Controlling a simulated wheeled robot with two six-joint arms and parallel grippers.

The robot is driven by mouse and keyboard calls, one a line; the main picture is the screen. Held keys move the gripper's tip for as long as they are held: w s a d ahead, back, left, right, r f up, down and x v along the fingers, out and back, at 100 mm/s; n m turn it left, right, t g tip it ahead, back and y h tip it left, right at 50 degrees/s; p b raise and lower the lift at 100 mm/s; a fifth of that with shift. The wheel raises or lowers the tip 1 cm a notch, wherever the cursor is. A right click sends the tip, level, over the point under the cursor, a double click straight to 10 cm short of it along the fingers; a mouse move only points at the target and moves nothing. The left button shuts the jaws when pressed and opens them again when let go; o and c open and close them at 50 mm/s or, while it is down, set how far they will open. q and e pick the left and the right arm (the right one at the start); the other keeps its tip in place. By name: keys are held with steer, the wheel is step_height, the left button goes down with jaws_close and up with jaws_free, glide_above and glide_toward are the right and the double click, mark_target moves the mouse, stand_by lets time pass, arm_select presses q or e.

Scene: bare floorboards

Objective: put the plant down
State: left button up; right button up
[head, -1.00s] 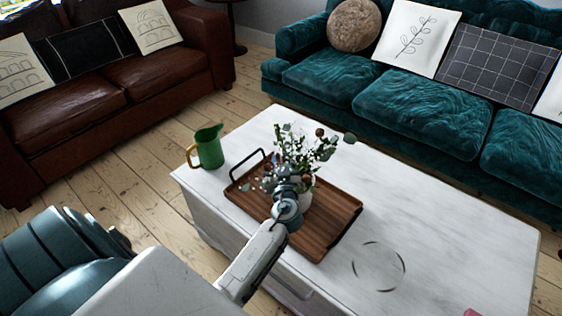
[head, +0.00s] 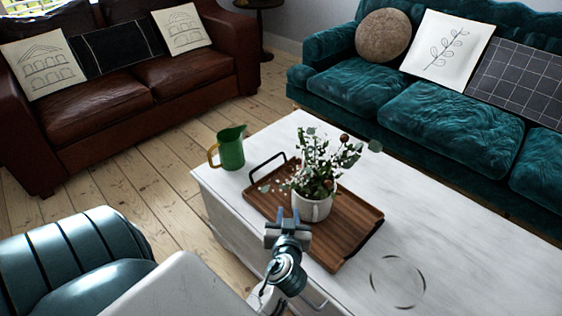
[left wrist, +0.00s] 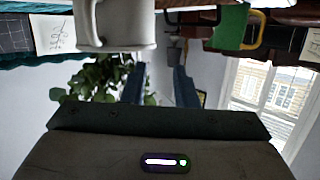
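The plant (head: 318,175) has green leaves and a few reddish-brown heads. It stands upright in a white mug-like pot (head: 313,208) on a brown wooden tray (head: 353,225). My left gripper (head: 288,212) is just on the near side of the pot, with its two fingers apart and nothing between them. In the left wrist view, which looks upside down, the pot (left wrist: 116,24) is at the top, beyond the open fingers (left wrist: 160,85). Leaves (left wrist: 95,82) show behind the left finger there. My right gripper is in neither view.
The tray is on a white table (head: 440,245) with a dark ring mark (head: 397,282) at its right. A green jug (head: 230,148) stands left of the tray. A brown sofa (head: 100,105) and a teal sofa (head: 440,115) stand beyond.

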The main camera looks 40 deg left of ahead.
arm_select(q)
steer(key=s+d+f+m+g+h, duration=0.2)
steer(key=s+d+m+h, duration=0.1)
steer(key=s, duration=0.4)
steer(key=s+d+f+m+g+h, duration=0.1)
steer(key=s+d+f+m+h, duration=0.1)
steer(key=s+d+m+h, duration=0.2)
steer(key=s+d+h, duration=0.2)
steer(key=s+h, duration=0.1)
steer(key=s, duration=0.1)
steer(key=shift+s+d+f+g+h, duration=0.15)
steer(key=shift+s+f+g+h, duration=0.1)
steer(key=shift+g+h, duration=0.15)
steer(key=shift+w+m, duration=0.1)
steer(key=shift+m, duration=0.2)
